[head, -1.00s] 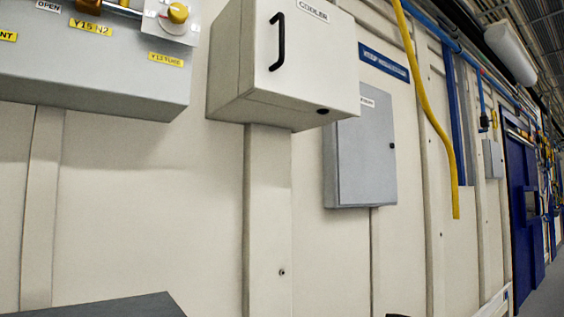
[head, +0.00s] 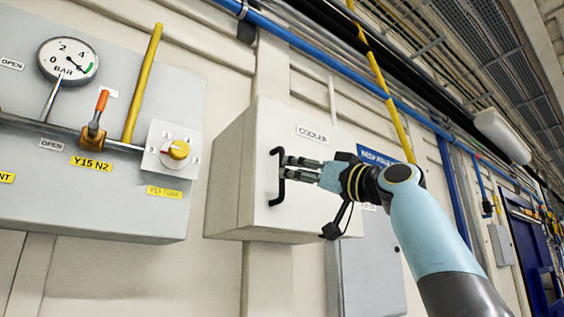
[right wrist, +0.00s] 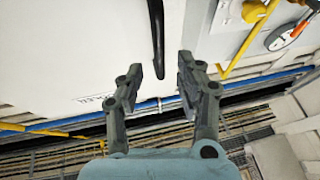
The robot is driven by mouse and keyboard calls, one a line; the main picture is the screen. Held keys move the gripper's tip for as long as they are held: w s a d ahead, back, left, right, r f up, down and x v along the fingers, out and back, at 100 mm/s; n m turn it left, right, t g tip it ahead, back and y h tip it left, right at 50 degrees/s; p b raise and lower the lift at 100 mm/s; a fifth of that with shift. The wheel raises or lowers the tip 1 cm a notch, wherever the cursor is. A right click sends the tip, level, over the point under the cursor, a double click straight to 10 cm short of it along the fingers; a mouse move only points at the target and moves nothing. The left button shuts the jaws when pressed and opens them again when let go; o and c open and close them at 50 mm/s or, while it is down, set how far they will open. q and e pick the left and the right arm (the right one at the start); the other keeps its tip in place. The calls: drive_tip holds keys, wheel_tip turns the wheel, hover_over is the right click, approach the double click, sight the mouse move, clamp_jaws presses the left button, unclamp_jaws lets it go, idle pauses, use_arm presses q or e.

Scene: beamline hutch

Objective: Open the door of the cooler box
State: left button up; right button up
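The cooler box (head: 226,190) is a pale box on the wall in the head view, with a COOLER label on its front. Its door (head: 305,215) looks shut. A black bar handle (head: 277,190) stands upright near the door's left edge. My right gripper (head: 287,167) reaches in from the right, its fingertips at the handle. In the right wrist view the fingers (right wrist: 158,68) are apart, and the handle (right wrist: 157,30) appears between them; I cannot tell if they touch it. The door (right wrist: 60,50) fills the upper left there. My left gripper is not in view.
A grey gas panel (head: 110,210) with a gauge (head: 68,60), an orange-handled valve (head: 97,115) and a yellow knob (head: 175,151) is left of the box, across a narrow gap. A grey cabinet (head: 370,270) hangs behind my right arm. Blue pipes (head: 330,62) run above.

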sight(282, 192)
drive_tip(key=p+x, duration=0.1)
drive_tip(key=x, duration=0.4)
drive_tip(key=shift+p, duration=0.35)
clamp_jaws()
